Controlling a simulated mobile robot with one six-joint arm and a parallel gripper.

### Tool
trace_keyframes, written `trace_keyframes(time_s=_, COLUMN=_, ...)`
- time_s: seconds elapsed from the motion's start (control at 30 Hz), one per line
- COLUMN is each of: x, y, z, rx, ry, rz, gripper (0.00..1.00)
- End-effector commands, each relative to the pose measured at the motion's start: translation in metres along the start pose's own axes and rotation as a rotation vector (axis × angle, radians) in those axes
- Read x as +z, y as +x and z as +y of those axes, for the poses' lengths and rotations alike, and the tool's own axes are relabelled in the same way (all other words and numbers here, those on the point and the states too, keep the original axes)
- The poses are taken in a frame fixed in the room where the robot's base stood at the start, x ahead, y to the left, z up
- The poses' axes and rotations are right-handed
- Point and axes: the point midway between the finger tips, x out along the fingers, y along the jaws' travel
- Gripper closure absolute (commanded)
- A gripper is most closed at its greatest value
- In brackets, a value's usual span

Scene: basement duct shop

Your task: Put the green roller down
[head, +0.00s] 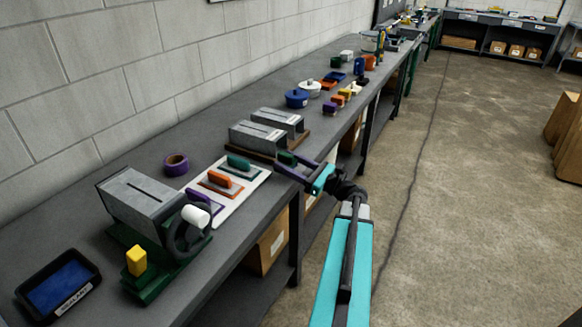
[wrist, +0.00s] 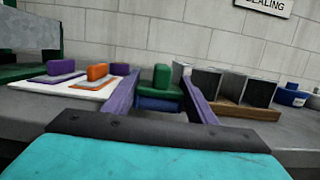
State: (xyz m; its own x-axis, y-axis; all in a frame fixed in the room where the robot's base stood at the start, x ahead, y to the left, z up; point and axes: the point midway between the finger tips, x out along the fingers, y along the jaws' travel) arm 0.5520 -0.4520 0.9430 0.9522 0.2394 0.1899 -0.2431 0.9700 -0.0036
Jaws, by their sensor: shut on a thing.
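My gripper (head: 289,161) is shut on the green roller (head: 286,158), near the bench's front edge. In the wrist view the green roller (wrist: 161,80) stands upright between the two purple fingers of my gripper (wrist: 160,92), with a dark blue part below its green block. I cannot tell whether its underside touches the bench. The grey bench (head: 112,174) runs along the block wall.
A white board (head: 252,187) with teal, orange and purple handled tools lies left of my gripper. Grey metal boxes (head: 257,138) on a brown base stand just behind it. A slotted metal machine (head: 140,197) and a blue tray (head: 62,285) are nearer. Blue and white pots stand farther along.

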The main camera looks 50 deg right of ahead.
Motion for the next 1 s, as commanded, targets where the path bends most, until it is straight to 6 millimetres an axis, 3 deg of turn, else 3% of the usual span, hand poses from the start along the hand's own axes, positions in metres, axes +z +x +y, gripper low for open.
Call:
trace_keyframes(time_s=0.23, x=-0.022, y=-0.005, z=0.0, rx=-0.001, ry=0.002, rz=0.0, gripper=0.7)
trace_keyframes(time_s=0.77, x=-0.028, y=-0.006, z=0.0, rx=-0.001, ry=0.0, rz=-0.001, gripper=0.7)
trace_keyframes(time_s=0.8, x=-0.027, y=-0.006, z=0.0, rx=-0.001, ry=0.0, rz=-0.001, gripper=0.42)
trace_keyframes(time_s=0.87, x=-0.027, y=-0.006, z=0.0, rx=-0.001, ry=0.0, rz=-0.001, gripper=0.32)
trace_keyframes(time_s=1.0, x=-0.027, y=-0.006, z=0.0, rx=-0.001, ry=0.0, rz=-0.001, gripper=0.3)
